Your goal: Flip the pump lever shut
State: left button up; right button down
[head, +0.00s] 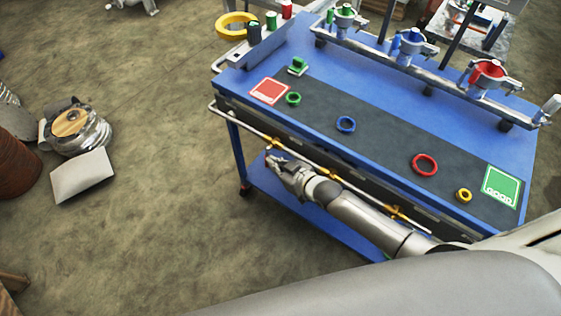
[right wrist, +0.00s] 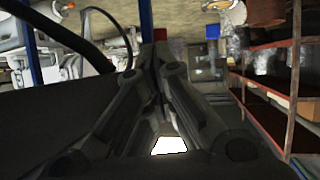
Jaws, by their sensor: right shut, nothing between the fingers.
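My right gripper (head: 270,156) is shut and empty at the front left of the blue cart, close to a thin pipe (head: 240,125) with yellow fittings (head: 331,178). I cannot tell whether it touches the pipe. My right arm reaches in from the lower right across the cart's front. In the right wrist view the dark fingers (right wrist: 160,65) meet, with nothing visible between them. No part is clearly recognisable as the pump lever; one of the small yellow fittings may belong to it. My left gripper is not in view.
The blue cart top (head: 260,75) carries a dark mat with a red card (head: 269,91), a green GOOD card (head: 501,186) and several coloured rings. A metal rail (head: 440,82) with coloured holders runs along the back. Open floor (head: 160,210) lies left of the cart.

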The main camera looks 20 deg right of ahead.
jog(key=shift+s+a+f, duration=0.25)
jog(key=shift+f, duration=0.2)
dwell(0.4)
jog(key=shift+s+d+r, duration=0.1)
jog(key=shift+s, duration=0.3)
jog(key=r+v, duration=0.1)
jog(key=v, duration=1)
jog(key=shift+w+d, duration=0.25)
jog(key=shift+d, duration=0.05)
